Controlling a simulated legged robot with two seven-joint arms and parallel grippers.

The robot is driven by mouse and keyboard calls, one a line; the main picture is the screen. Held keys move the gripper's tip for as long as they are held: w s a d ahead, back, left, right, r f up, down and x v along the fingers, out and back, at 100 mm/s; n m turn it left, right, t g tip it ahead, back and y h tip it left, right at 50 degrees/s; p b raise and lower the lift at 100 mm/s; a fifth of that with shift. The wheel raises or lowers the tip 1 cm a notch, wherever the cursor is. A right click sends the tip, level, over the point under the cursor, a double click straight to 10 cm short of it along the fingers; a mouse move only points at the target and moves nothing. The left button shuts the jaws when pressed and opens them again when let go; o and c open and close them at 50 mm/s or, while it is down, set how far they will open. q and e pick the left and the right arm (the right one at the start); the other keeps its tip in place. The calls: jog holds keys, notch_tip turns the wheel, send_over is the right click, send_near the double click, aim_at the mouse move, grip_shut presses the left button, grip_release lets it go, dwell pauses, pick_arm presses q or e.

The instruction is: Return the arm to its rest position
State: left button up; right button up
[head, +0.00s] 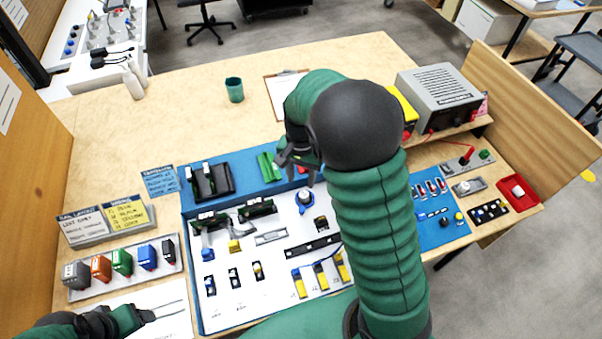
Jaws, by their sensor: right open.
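My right arm (375,220) is green with a dark rounded elbow. It rises from the bottom edge and bends over the blue-edged white board (215,300). My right gripper (297,170) hangs over the board's back edge, open, beside a green block (268,167). No object shows between its fingers, though the arm hides part of it. My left gripper (170,309) is low at the left, over a white sheet. Its two thin fingers are apart with nothing between them.
Colored modules (122,261) stand in a rack at the left, near small signs (105,220). A grey power supply (440,92) is at the right, near a red tray (517,192). The table's back middle is mostly clear.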

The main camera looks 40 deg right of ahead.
jog(key=shift+r, duration=0.35)
jog(key=s+a+n+t, duration=0.2)
jog(key=s+a+n, duration=0.7)
jog(key=a+n, duration=0.2)
jog(key=shift+s+f+t, duration=0.2)
jog(key=shift+t, duration=0.1)
jog(key=shift+s, duration=0.1)
jog(key=shift+a, duration=0.2)
